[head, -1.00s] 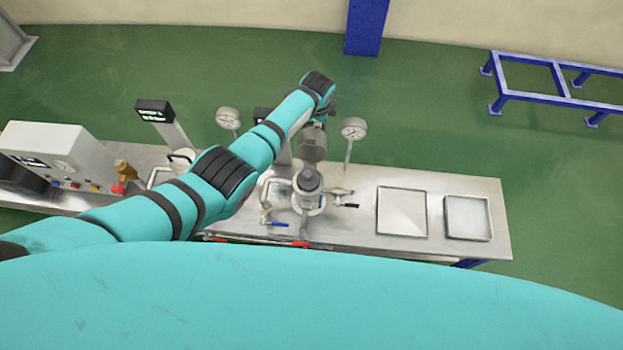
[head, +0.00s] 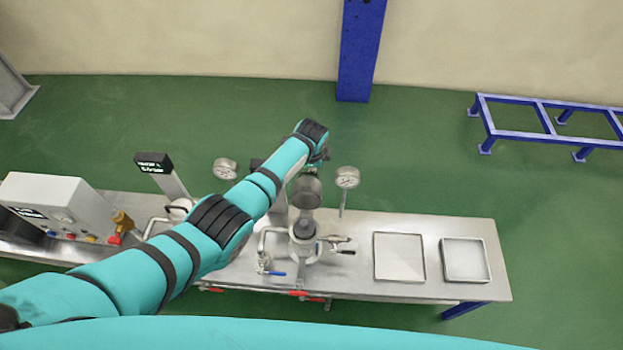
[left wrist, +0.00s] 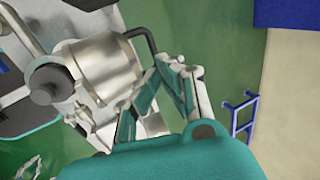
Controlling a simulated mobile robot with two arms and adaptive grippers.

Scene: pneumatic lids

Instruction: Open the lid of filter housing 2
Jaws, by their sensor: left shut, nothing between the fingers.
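A metal filter housing (head: 304,250) stands mid-bench. I take it as filter housing 2, but its sign is largely hidden behind my left arm. Its round lid (head: 307,194) stands raised behind the open mouth, dark inner face toward me. A grey part shows in the mouth. My left gripper (head: 324,153) is just behind and above the lid, partly hidden by its wrist. In the left wrist view the left gripper (left wrist: 172,66) is shut and empty, beside a shiny metal cylinder (left wrist: 105,66) with a black curved bar (left wrist: 146,42). My right gripper is not in view.
Another housing (head: 180,208) stands left, partly behind my arm, with a display (head: 155,162). Gauges (head: 347,178) rise behind the bench. Two shallow trays (head: 376,258) (head: 443,262) lie right. Blue-handled (head: 272,273) and red valves sit in front. A control box (head: 50,190) is far left.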

